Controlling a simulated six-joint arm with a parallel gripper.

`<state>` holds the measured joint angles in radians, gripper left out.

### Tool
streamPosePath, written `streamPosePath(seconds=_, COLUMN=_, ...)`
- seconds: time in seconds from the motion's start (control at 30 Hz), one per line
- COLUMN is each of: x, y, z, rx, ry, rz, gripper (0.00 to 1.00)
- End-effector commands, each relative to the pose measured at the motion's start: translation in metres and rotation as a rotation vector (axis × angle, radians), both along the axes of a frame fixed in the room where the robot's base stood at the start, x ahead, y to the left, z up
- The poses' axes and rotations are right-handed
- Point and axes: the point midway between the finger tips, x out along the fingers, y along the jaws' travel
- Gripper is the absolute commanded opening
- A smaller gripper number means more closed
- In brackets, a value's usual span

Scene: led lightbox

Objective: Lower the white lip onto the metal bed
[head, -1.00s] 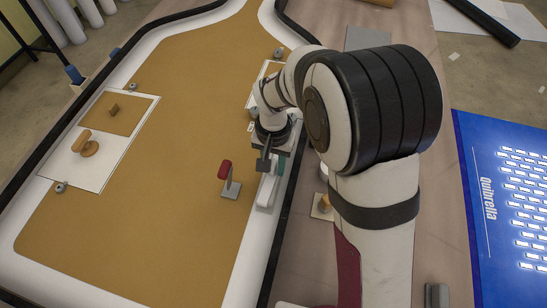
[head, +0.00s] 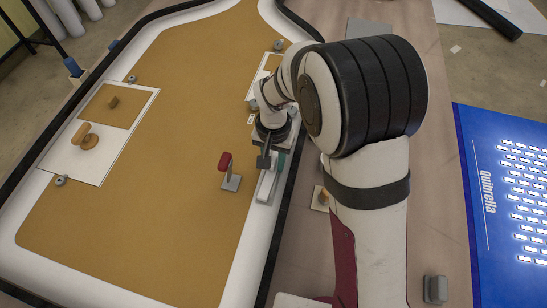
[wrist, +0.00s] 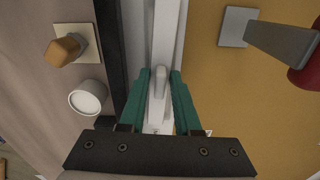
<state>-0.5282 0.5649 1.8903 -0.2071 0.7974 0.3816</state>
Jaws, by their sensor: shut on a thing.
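The white lip (wrist: 158,97) is a pale piece with a narrow raised grip. The green fingers of my gripper (wrist: 161,77) are shut on it, one on each side. The long pale grey metal bed (wrist: 166,30) runs away from the fingers in the wrist view. In the head view my gripper (head: 271,163) is over the bed (head: 265,190), at the right border of the tan board. My wrist hides most of the lip there. I cannot tell whether the lip touches the bed.
A red-handled lever (head: 226,163) on a grey base stands close left of the bed. A wooden knob (wrist: 63,50) on a plate and a white round cup (wrist: 88,97) sit beyond the black edge. The tan board (head: 150,200) is largely clear.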

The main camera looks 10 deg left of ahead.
Motion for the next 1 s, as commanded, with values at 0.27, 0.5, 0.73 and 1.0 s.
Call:
streamPosePath(seconds=0.27, x=0.0, y=0.0, z=-0.002, rx=0.0, ry=-0.001, rz=0.0, gripper=0.62)
streamPosePath(seconds=0.5, x=0.0, y=0.0, z=-0.002, rx=0.0, ry=-0.001, rz=0.001, gripper=0.66)
streamPosePath(seconds=0.73, x=0.001, y=0.0, z=0.016, rx=0.002, ry=-0.004, rz=0.002, gripper=0.66)
streamPosePath(seconds=1.0, x=0.001, y=0.001, z=0.092, rx=0.004, ry=-0.007, rz=0.0, gripper=0.66)
